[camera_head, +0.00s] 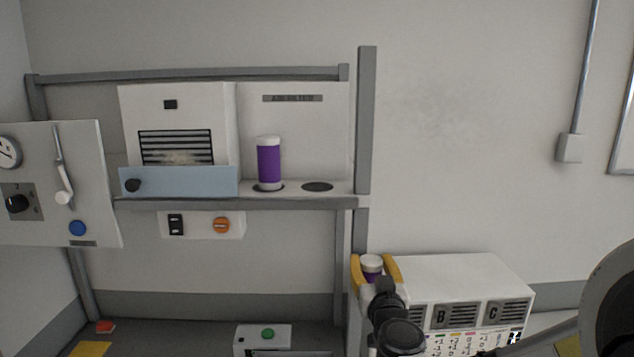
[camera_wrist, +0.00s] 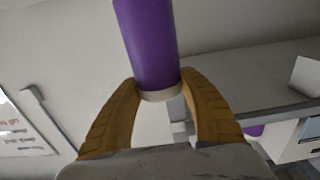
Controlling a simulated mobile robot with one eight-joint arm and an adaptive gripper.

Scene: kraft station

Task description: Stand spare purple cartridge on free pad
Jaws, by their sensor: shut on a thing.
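My gripper (camera_head: 375,268) has yellow fingers and is shut on a purple cartridge (camera_head: 371,264) with a white cap. In the head view it is right of the shelf post and lower than the shelf. In the wrist view, the held cartridge (camera_wrist: 148,40) extends up out of the frame, its white end between the fingers. The right dark round pad (camera_head: 317,187) is bare. The lower part of the held cartridge is hidden in the head view.
The grey shelf (camera_head: 290,203) carries a white machine with a blue front (camera_head: 180,182) at left. A grey upright post (camera_head: 366,120) stands at the shelf's right end. A white cabinet (camera_head: 460,275) with lettered slots is below right. Bare wall lies right of the post.

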